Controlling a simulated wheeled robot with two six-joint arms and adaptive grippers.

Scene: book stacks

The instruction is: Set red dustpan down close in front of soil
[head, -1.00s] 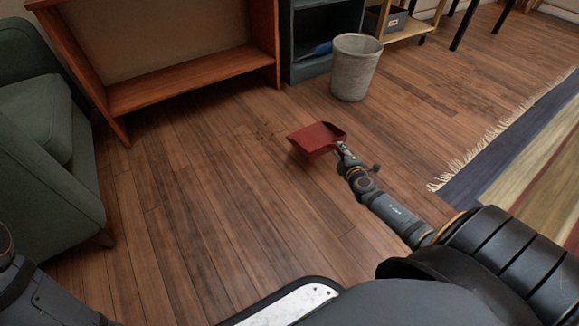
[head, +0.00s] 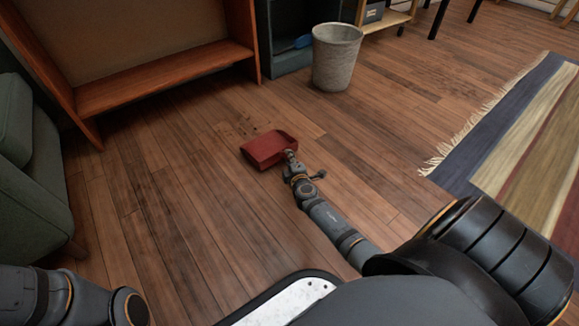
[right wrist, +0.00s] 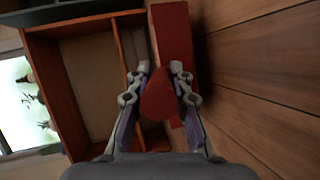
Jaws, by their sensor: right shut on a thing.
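The red dustpan (head: 268,149) is low over or on the floor; I cannot tell whether it touches. My right gripper (head: 291,163) is shut on its handle, at the pan's right side. In the right wrist view the red handle (right wrist: 158,100) sits between the two fingers (right wrist: 160,78), with the pan (right wrist: 172,40) beyond them. The soil (head: 243,127) is a thin scatter of dark specks on the wood floor, just behind and left of the pan. The pan may hide part of it. My left gripper is out of view; only part of that arm shows at lower left.
A wooden shelf (head: 165,77) and a grey waste bin (head: 336,60) stand behind the soil. A green armchair (head: 28,170) is at left. A fringed striped rug (head: 510,140) lies at right. The floor around the pan is clear.

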